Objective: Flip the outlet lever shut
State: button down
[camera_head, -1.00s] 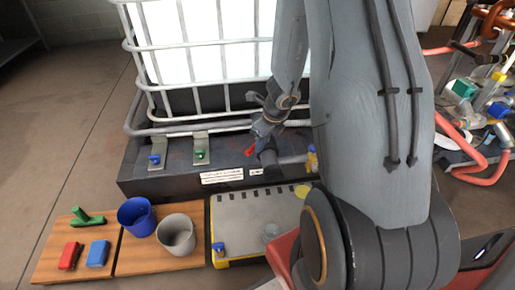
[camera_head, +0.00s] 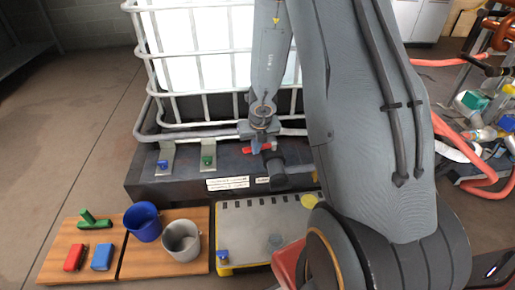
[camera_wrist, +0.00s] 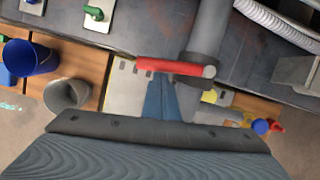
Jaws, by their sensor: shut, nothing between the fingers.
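The red outlet lever (camera_head: 258,149) sits on a grey outlet pipe (camera_head: 287,178) at the front of the caged tank. In the wrist view the red lever (camera_wrist: 176,67) lies crosswise, with its right end at the side of the grey pipe (camera_wrist: 207,38). My gripper (camera_head: 262,136) points down at the lever in the head view. In the wrist view my gripper's bluish fingers (camera_wrist: 161,98) are together and empty, their tips at or just under the lever's edge. I cannot tell whether they touch it.
Two small valves, blue (camera_head: 163,163) and green (camera_head: 207,161), stand on brackets to the left. Below are a blue bucket (camera_head: 142,222), a grey bucket (camera_head: 181,241) and a grey-topped yellow case (camera_head: 245,228). Cage bars (camera_head: 200,60) rise behind my gripper.

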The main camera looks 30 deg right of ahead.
jog(key=shift+w+a+m+h+p, duration=0.1)
jog(key=shift+w+m+h+p, duration=0.2)
jog(key=shift+w+m+p, duration=0.45)
jog(key=shift+w+m, duration=0.2)
jog(key=shift+m, duration=0.15)
dwell(0.5)
jog(key=s+a+r+p, duration=0.2)
jog(key=s+r+p, duration=0.4)
jog(key=r, duration=0.4)
jog(key=shift+s+a+r, duration=0.15)
jog(key=shift+s, duration=0.35)
dwell(0.6)
